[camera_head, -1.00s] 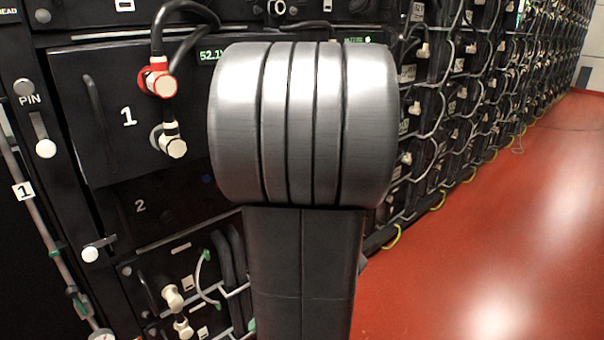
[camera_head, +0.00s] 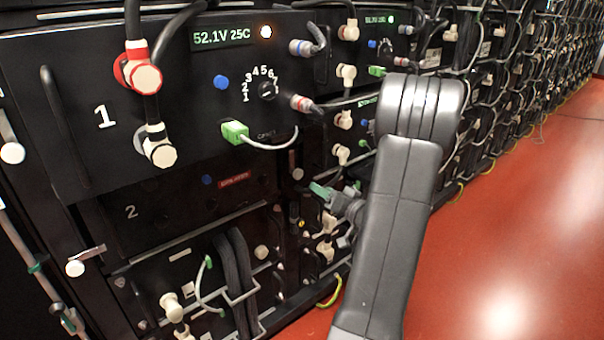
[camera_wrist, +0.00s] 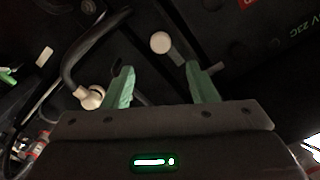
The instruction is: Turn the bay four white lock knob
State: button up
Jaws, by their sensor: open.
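My gripper (camera_head: 322,190) is at the right of bay 2 in the head view, in front of the racks. Its two green fingers (camera_wrist: 158,85) stand apart and empty in the wrist view. A round white knob (camera_wrist: 160,42) with a grey bar beside it is beyond the gap between the fingertips, apart from them. In the head view white knobs with levers sit on the left frame, by bay 1 (camera_head: 12,153) and lower down (camera_head: 75,268).
The bay 1 module (camera_head: 105,115) has red and white cable plugs, a numbered dial (camera_head: 267,90) and a green plug (camera_head: 235,132). A black cable with a white plug (camera_wrist: 90,97) lies left of the fingers. The red floor (camera_head: 500,220) at right is clear.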

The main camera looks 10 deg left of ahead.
aim_at(300, 175)
jog(key=x, duration=1.2)
jog(key=shift+a, duration=0.1)
jog(key=c, duration=1)
